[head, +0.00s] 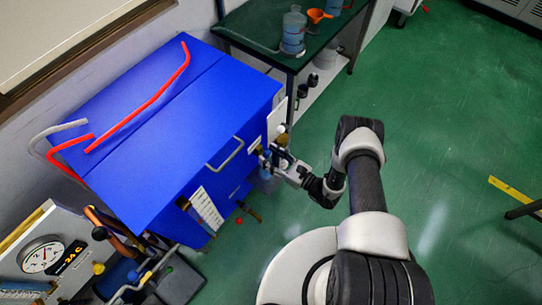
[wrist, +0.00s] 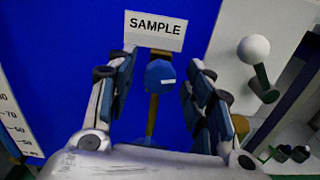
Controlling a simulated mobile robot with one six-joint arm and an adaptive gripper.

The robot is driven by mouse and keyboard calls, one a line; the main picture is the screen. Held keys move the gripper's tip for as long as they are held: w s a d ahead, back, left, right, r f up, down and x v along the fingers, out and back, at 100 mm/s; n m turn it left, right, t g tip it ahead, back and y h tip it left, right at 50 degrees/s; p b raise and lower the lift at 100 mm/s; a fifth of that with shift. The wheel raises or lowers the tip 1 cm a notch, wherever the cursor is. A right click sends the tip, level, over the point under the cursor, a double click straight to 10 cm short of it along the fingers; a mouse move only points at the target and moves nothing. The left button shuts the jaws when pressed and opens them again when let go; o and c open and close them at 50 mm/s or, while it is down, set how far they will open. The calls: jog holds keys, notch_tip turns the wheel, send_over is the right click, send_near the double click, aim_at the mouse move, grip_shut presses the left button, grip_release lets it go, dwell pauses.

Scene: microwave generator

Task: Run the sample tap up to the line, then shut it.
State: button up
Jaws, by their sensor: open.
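The sample tap (wrist: 160,76) shows in the wrist view as a dark blue handle on a brass body, under a white SAMPLE label (wrist: 155,30) on the blue cabinet. My gripper (wrist: 160,70) is open, with one finger on each side of the handle; I cannot tell whether either finger touches it. In the head view my gripper (head: 277,160) is at the right side of the cabinet and hides most of the tap. A bluish container (head: 268,182) is partly visible below it. No fill line or liquid level can be made out.
The blue cabinet (head: 180,120) has a grey handle (head: 226,154) and a white scale strip (head: 207,209). A white ball knob (wrist: 254,48) stands right of the tap. A green-topped bench (head: 260,30) holds bottles and an orange funnel (head: 318,15).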

jog(key=shift+d, duration=0.1)
jog(key=v, duration=1.2)
dwell(0.6)
jog(key=p+v, duration=0.5)
jog(key=p, duration=0.2)
jog(key=b+x, duration=0.1)
jog(key=x, duration=1.6)
jog(key=shift+b, duration=0.4)
